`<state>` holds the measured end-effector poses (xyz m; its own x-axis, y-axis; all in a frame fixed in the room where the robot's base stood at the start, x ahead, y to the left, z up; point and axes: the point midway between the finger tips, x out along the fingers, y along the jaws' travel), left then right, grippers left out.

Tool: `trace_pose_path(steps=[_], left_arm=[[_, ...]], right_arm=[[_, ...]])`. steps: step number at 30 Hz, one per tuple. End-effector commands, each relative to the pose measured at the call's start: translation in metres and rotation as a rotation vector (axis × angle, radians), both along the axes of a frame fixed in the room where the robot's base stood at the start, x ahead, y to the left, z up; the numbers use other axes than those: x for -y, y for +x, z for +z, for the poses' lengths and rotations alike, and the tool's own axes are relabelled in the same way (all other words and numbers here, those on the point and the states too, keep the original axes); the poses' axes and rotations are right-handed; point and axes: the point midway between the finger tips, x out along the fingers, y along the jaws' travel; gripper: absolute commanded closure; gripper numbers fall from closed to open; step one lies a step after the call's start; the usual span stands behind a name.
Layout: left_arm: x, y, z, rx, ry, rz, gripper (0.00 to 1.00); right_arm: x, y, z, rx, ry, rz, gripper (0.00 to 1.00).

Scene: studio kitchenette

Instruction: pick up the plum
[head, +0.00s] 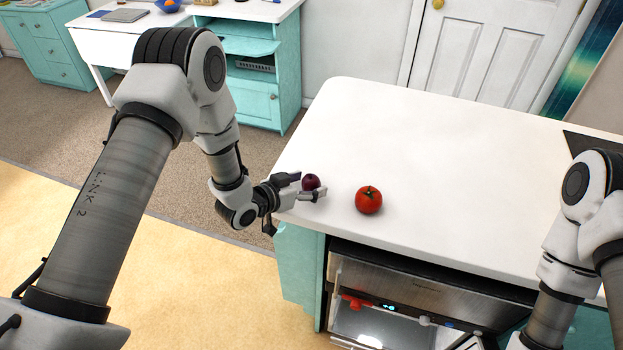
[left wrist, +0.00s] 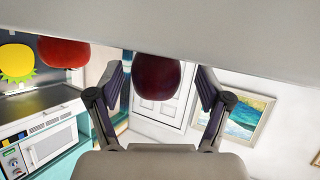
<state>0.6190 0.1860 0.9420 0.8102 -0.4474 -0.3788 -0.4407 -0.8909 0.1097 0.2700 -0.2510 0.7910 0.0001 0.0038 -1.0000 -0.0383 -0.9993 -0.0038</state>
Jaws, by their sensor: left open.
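The dark purple plum (head: 310,182) sits on the white countertop (head: 430,140), near its left end. My left gripper (head: 313,187) is open at the plum, with a finger on either side of it in the head view. In the left wrist view the plum (left wrist: 158,77) shows between the two spread fingers of the gripper (left wrist: 162,88). I cannot tell whether either finger touches it. My right arm comes in at the right edge of the head view, but its gripper is out of the picture.
A dark flat panel (head: 592,142) lies at the counter's right. An open appliance (head: 400,290) is under the front edge. The counter's middle is clear.

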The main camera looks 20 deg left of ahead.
Motion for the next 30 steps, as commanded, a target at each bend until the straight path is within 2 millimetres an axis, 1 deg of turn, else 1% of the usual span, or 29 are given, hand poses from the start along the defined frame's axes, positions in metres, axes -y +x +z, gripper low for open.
trace_pose_path(steps=[1,3,8,11,12,14,25,30], left_arm=[[0.003,0.005,-0.001,0.0,0.0,-0.002,0.22],[0.005,0.008,-0.003,0.0,-0.001,-0.002,0.22],[0.005,0.008,-0.005,0.0,-0.001,0.0,0.22],[0.005,0.008,-0.005,-0.001,0.0,0.0,0.54],[0.004,0.008,-0.005,-0.001,0.0,0.0,0.68],[0.004,0.008,-0.005,-0.001,0.0,0.0,0.88],[0.004,0.008,-0.003,0.0,-0.001,0.0,0.88],[0.004,0.008,0.006,0.0,0.0,0.0,0.88]], right_arm=[[0.0,0.0,0.003,-0.001,0.0,-0.001,0.6],[0.0,0.0,0.003,-0.001,0.0,-0.001,0.6],[0.0,-0.001,0.002,-0.001,0.0,-0.001,0.6],[0.0,-0.001,0.002,-0.001,0.0,-0.001,0.6],[0.0,-0.001,0.002,-0.001,0.0,-0.001,0.6],[0.0,0.0,0.002,-0.001,0.0,-0.001,0.6],[0.0,0.0,0.001,-0.001,0.0,-0.001,0.6],[0.0,0.0,-0.004,-0.001,0.0,-0.001,0.6]])
